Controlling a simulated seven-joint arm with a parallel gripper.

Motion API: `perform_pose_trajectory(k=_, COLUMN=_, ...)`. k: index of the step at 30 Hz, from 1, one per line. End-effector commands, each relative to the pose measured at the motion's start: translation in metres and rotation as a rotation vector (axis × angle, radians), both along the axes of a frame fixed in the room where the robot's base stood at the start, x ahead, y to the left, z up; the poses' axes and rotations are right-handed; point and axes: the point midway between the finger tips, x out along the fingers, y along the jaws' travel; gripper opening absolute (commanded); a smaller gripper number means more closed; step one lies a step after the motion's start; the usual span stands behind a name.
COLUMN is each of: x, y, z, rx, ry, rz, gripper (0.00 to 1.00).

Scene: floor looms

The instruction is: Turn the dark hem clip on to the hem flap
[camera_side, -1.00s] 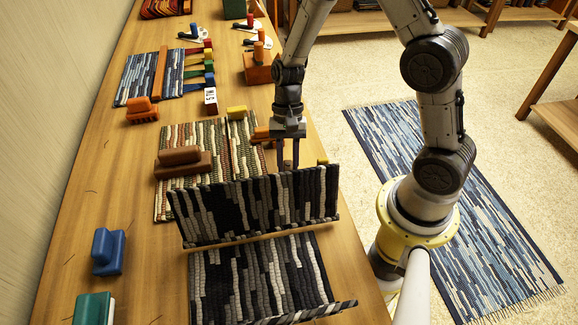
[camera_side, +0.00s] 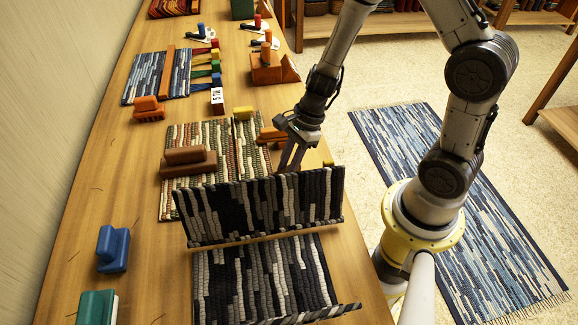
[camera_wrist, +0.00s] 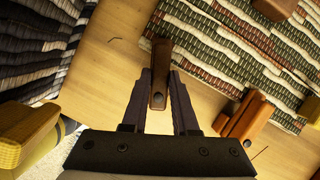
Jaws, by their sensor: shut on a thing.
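My gripper (camera_wrist: 160,92) is shut on a small brown clip (camera_wrist: 160,62), seen in the wrist view upright between the two dark fingers; it looks like the dark hem clip. In the side view my gripper (camera_side: 287,170) is tilted, its fingertips behind the top edge of the raised dark striped flap (camera_side: 260,208), so the clip is hidden there. This flap, which I take for the hem flap, stands up from the table. A dark striped piece (camera_wrist: 35,45) lies left of the clip in the wrist view, with bare wood between them.
A striped green and red rug (camera_side: 180,203) lies beyond the flap, with a brown handled block (camera_side: 188,160) on it. An orange wooden block (camera_wrist: 243,118) sits right of my fingers and a yellow block (camera_wrist: 27,132) lower left. Another dark striped mat (camera_side: 260,280) lies in front.

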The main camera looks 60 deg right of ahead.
Motion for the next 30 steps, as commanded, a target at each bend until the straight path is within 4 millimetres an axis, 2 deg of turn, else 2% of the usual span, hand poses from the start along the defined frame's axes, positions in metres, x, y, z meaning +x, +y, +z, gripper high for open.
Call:
perform_pose_trajectory(k=6, x=0.0032, y=-0.0017, z=0.0017, rx=0.000, ry=-0.005, rz=-0.182, gripper=0.00)
perform_pose_trajectory(k=15, x=0.0061, y=-0.0033, z=0.0019, rx=0.000, ry=-0.006, rz=-0.355, gripper=0.00)
perform_pose_trajectory(k=30, x=0.0074, y=-0.0043, z=0.0018, rx=0.001, ry=-0.005, rz=-0.434, gripper=0.00)
